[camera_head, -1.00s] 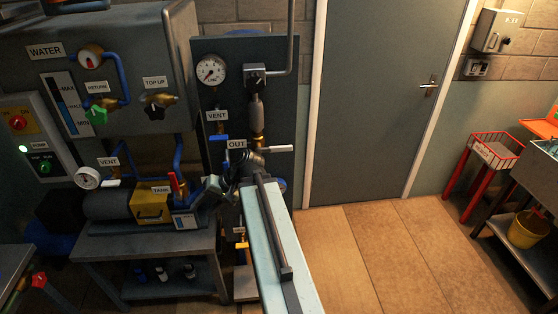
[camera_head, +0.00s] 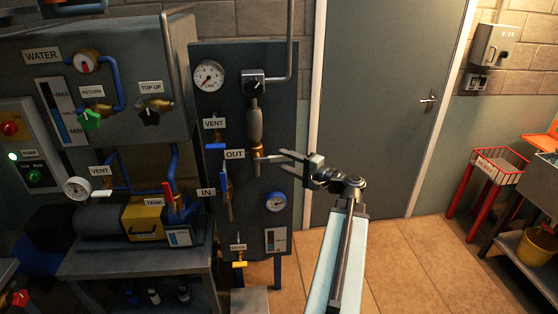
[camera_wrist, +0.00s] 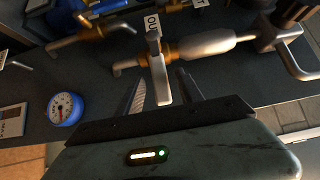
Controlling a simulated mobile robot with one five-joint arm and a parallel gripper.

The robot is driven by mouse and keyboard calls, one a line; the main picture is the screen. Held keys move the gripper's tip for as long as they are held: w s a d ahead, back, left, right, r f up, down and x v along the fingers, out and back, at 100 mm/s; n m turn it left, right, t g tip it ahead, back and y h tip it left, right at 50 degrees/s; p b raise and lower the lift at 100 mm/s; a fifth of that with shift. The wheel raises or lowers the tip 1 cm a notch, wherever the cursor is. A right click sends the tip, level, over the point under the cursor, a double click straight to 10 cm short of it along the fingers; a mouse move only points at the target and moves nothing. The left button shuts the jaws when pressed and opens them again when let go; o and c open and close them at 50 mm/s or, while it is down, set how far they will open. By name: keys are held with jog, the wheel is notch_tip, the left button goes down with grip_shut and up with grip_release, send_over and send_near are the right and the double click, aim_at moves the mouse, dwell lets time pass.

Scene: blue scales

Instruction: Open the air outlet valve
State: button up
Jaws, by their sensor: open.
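The air outlet valve is a brass fitting (camera_head: 257,151) beside the OUT label (camera_head: 235,154) on the dark panel. Its white lever (camera_wrist: 161,82) shows in the wrist view, reaching from the valve toward me. In the head view the lever points right and is partly hidden by my gripper (camera_head: 276,156). My gripper is open at the lever. In the wrist view the lever lies between the two fingers (camera_wrist: 162,90), with a gap visible on each side. I cannot tell whether either finger touches it.
The IN valve with a blue lever (camera_head: 224,184) is just left and below. A VENT valve with a blue lever (camera_head: 215,146) is above left. A round gauge (camera_head: 276,202) sits below right. A grey door (camera_head: 385,100) and open floor lie to the right.

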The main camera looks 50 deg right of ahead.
aim_at(282, 159)
jog(key=shift+w+a, duration=0.15)
jog(key=shift+w, duration=1.35)
grip_shut()
